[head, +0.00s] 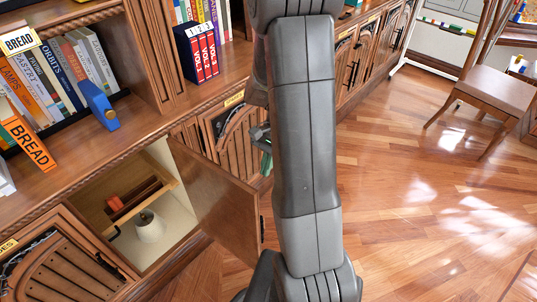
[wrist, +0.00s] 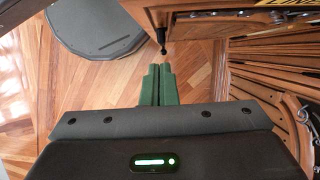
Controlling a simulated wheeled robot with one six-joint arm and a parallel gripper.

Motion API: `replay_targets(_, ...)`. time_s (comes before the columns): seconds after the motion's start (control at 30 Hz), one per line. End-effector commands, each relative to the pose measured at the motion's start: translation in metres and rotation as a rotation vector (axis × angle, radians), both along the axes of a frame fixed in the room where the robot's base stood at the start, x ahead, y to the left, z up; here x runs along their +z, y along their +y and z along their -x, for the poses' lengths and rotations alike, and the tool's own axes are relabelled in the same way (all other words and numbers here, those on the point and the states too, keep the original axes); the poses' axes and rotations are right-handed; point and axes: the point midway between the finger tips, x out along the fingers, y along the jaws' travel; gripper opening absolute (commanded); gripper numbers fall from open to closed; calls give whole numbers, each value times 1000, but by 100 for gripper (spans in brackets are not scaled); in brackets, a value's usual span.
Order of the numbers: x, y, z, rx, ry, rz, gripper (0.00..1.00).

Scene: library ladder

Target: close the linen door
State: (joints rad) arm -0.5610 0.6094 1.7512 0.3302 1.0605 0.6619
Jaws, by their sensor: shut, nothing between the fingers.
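A wooden cabinet door (head: 218,195) stands swung wide open from the lower compartment in the head view. I take it as the linen door, but I read no label on it. Its dark handle (head: 262,229) is at the free edge; a dark handle (wrist: 162,40) also shows just beyond my fingertips in the wrist view. My gripper (head: 266,150) is beyond the open door, partly hidden by my arm. In the wrist view its green fingers (wrist: 158,68) are together and empty, and I cannot tell whether they touch the door.
The open compartment (head: 180,222) holds a shelf, a reddish item (head: 114,204) and a white object (head: 150,226). A closed arched door (head: 228,150) is right of it. Books and a blue object (head: 98,104) stand above. Wooden floor (head: 410,200) is clear at right; a chair (head: 490,90) is farther back.

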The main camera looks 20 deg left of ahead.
Motion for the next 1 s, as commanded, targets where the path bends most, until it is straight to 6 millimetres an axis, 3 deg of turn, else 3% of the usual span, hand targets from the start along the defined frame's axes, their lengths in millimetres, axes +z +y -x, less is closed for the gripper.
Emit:
replay_targets(0.17, -36, 4, 14, 2, 3, 3, 0)
replay_targets(0.43, -31, 14, 46, 2, -1, 0, 0)
replay_targets(1.0, -31, 16, 53, -7, -2, 0, 0)
